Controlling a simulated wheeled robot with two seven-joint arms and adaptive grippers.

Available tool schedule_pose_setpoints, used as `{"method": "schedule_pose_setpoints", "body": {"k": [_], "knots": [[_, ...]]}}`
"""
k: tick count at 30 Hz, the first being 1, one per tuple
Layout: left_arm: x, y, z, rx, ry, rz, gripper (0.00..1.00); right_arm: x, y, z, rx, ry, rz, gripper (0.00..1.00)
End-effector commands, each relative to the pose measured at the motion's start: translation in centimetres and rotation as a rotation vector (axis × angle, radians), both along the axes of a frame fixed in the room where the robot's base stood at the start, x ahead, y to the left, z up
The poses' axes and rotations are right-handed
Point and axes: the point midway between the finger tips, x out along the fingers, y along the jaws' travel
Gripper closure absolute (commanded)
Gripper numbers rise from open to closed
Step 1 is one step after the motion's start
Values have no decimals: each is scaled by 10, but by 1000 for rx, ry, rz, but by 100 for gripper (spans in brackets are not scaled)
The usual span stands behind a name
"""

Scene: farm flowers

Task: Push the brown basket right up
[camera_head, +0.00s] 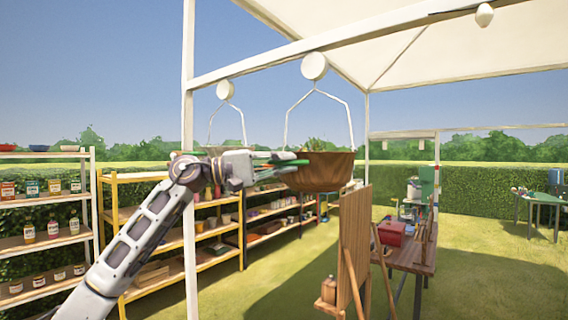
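The brown basket (330,172) hangs at the centre from a white wire hanger below a round white disc (314,66) on the canopy beam. Some green plant tops show over its rim. My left arm reaches up from the lower left. My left gripper (290,164) is at the basket's left side and overlaps its upper left rim in the picture. I cannot tell whether it touches the basket. Its fingers are small and seen side-on, so their opening is unclear. My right gripper is not in view.
A second hanger (226,90) hangs to the left, its lower part mostly behind my gripper. A white post (188,120) stands behind my arm. Yellow shelves (120,200) hold goods. A wooden board (354,240) and a table with a red box (392,232) stand lower right. Open grass lies right.

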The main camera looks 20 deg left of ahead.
Motion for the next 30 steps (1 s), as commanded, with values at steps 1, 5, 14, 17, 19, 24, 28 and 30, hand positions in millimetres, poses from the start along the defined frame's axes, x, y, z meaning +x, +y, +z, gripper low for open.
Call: {"method": "schedule_pose_setpoints", "body": {"k": [1,5,14,17,19,24,28,30], "knots": [[0,0,0,0,0,0,100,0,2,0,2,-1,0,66],[0,0,0,0,0,0,100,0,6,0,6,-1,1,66],[0,0,17,-2,-2,1,100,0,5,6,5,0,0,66],[0,1,25,-4,-2,2,100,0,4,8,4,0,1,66],[0,1,28,-3,-2,2,100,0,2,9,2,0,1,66],[0,2,29,-6,-4,2,100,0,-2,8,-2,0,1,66],[-1,2,31,-9,-5,3,84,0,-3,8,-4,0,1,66],[-1,2,31,-9,-6,4,75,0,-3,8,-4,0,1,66]]}}
